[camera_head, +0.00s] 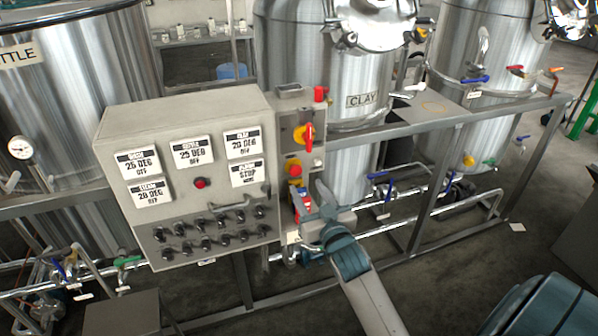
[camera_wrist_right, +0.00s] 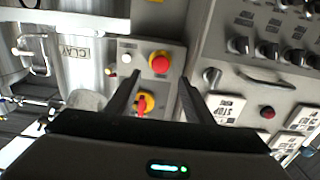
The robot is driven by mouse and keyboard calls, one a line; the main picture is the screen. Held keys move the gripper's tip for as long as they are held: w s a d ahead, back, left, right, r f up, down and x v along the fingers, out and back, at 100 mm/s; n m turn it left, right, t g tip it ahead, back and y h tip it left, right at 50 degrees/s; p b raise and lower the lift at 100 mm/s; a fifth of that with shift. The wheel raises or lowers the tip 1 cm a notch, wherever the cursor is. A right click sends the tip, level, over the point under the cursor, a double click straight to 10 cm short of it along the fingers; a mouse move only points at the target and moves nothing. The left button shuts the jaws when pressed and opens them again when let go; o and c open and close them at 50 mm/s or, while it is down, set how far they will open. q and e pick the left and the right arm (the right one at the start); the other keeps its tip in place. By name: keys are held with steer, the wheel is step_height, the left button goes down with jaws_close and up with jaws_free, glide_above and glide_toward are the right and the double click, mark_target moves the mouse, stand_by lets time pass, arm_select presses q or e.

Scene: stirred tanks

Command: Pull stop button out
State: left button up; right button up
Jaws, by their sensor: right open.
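The stop button (camera_head: 294,169) is a red mushroom knob on a yellow collar, on the narrow grey box at the right side of the control panel. In the right wrist view the stop button (camera_wrist_right: 160,63) shows just beyond the gap between the fingertips. My right gripper (camera_head: 309,196) is open and empty, below and right of the button in the head view. In the right wrist view its two dark fingers (camera_wrist_right: 157,78) point towards the box, apart from each other. I cannot tell the exact distance to the button. My left gripper is not in view.
A red and yellow rotary switch (camera_head: 304,136) sits just above the button. The control panel (camera_head: 187,110) with displays and black knobs stands close on the left. The CLAY tank (camera_head: 345,75), a metal frame rail (camera_head: 440,122) and pipes with valves are behind and right.

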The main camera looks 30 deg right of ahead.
mark_target(297, 172)
steer(key=p+x, duration=0.1)
steer(key=x, duration=0.6)
steer(key=shift+w+p, duration=0.25)
steer(key=shift+p, duration=0.15)
steer(key=shift+c, duration=0.3)
jaws_close()
steer(key=shift+s+a+p, duration=0.1)
steer(key=shift+s+p, duration=0.3)
steer(key=shift+s, duration=0.1)
steer(key=shift+f, duration=0.15)
steer(key=shift+o, duration=0.3)
jaws_free()
steer(key=shift+s, duration=0.2)
